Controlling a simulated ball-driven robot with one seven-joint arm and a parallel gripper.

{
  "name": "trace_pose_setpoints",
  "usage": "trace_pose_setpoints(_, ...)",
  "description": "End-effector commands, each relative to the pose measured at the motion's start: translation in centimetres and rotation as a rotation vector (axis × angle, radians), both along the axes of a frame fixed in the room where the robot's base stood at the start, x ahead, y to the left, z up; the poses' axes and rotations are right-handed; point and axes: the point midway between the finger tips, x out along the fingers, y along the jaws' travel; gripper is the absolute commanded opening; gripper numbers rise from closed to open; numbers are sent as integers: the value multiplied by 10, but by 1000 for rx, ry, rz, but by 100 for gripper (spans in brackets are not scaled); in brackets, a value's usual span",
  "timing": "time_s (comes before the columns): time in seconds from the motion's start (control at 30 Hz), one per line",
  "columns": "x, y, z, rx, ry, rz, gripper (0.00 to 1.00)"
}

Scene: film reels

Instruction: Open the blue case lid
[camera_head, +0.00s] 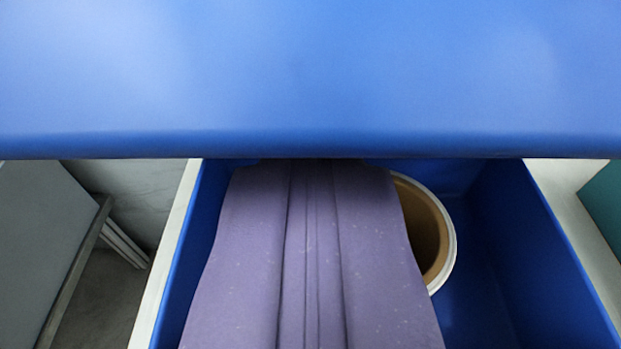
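The blue case lid (310,75) fills the upper half of the view, with its straight front edge running across the whole width. It stands raised over the blue case (500,250), whose inside shows below that edge. My gripper (314,185), purple and ridged, reaches from the bottom middle up to the lid edge. Its far end is hidden behind the lid, so the fingertips do not show. I cannot tell whether it touches the lid.
A round hollow thing with a white rim and brown inside (432,235) is in the case, partly behind my gripper. Case floor to its right is bare. A grey panel (40,240) stands at left. A green surface (605,195) shows at the right edge.

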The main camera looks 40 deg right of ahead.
Motion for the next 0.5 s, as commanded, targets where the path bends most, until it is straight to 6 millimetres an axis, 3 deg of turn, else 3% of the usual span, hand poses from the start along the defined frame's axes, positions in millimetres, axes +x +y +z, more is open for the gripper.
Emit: trace_pose_setpoints(0.5,25,-20,13,-1,-1,-1,0)
